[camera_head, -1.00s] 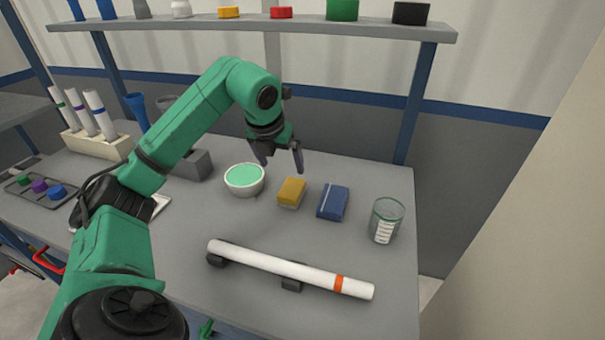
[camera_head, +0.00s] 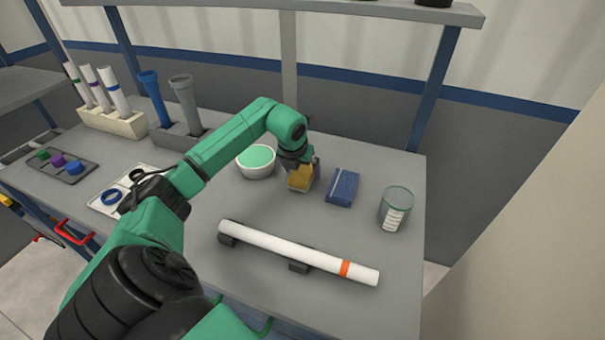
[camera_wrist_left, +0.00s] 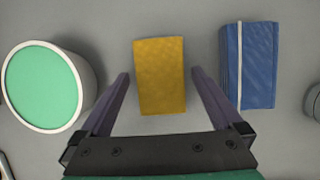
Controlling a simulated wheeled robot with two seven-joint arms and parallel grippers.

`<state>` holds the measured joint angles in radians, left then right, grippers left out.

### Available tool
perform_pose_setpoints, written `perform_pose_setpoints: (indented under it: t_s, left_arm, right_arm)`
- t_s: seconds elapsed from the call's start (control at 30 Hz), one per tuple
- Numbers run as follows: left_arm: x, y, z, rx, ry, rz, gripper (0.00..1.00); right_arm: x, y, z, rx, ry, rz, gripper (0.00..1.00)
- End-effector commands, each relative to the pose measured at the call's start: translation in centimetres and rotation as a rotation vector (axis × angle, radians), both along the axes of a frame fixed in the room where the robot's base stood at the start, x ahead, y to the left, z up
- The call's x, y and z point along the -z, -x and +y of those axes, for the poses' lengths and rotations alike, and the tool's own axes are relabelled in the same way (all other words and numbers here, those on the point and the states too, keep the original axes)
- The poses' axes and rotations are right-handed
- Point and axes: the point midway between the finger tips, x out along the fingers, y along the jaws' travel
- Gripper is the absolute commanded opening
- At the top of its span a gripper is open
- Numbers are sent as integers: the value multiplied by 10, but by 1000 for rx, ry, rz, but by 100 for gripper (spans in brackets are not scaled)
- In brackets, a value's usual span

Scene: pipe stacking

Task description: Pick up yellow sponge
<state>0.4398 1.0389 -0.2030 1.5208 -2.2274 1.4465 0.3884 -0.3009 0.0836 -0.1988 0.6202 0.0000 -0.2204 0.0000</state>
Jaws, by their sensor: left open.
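The yellow sponge (camera_head: 299,181) lies on the grey table between a bowl and a blue notebook. In the left wrist view the sponge (camera_wrist_left: 159,75) is upright in the picture, between and a little ahead of the fingertips. My left gripper (camera_head: 302,167) is just above the sponge, partly covering its far part. In the wrist view my left gripper (camera_wrist_left: 159,75) is open, with one finger on each side of the sponge and a gap on both sides. My right gripper does not show.
A white bowl with green contents (camera_head: 256,161) stands left of the sponge. The blue notebook (camera_head: 343,187) lies close on its right. A glass beaker (camera_head: 396,209) stands further right. A white pipe (camera_head: 300,252) rests on black supports in front.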

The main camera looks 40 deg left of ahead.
Motion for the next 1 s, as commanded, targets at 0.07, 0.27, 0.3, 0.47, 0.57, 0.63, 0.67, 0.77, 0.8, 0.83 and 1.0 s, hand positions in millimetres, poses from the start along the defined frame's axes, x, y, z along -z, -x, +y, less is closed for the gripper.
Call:
perform_pose_setpoints:
  t_s: [0.07, 0.27, 0.3, 0.47, 0.57, 0.63, 0.67, 0.77, 0.8, 0.83, 1.0]
  left_arm:
    - [1, 0, 0, 0, 0, -1, 100]
    - [1, 0, 0, 0, 0, -1, 100]
    - [1, 0, 0, 1, -1, -1, 100]
    - [4, 0, 0, 1, -1, -1, 100]
    - [5, 0, 0, 0, 1, -1, 100]
    - [5, 0, 0, 0, 1, 0, 100]
    - [5, 0, 0, 0, 1, 0, 100]
    - [5, 0, 0, 0, 1, 0, 100]
    - [5, 0, 0, 0, 1, 0, 100]
    - [5, 0, 0, 0, 1, 0, 100]
    - [5, 0, 0, 0, 1, 0, 43]
  right_arm:
    - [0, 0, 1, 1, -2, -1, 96]
    - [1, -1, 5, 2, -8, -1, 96]
    - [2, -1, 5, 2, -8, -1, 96]
    - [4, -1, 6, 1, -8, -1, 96]
    - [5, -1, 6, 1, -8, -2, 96]
    - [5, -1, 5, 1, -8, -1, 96]
    - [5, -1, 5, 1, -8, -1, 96]
    - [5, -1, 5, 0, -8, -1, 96]
    - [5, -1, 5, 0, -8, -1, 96]
    - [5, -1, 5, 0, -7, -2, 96]
    - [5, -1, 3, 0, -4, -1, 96]
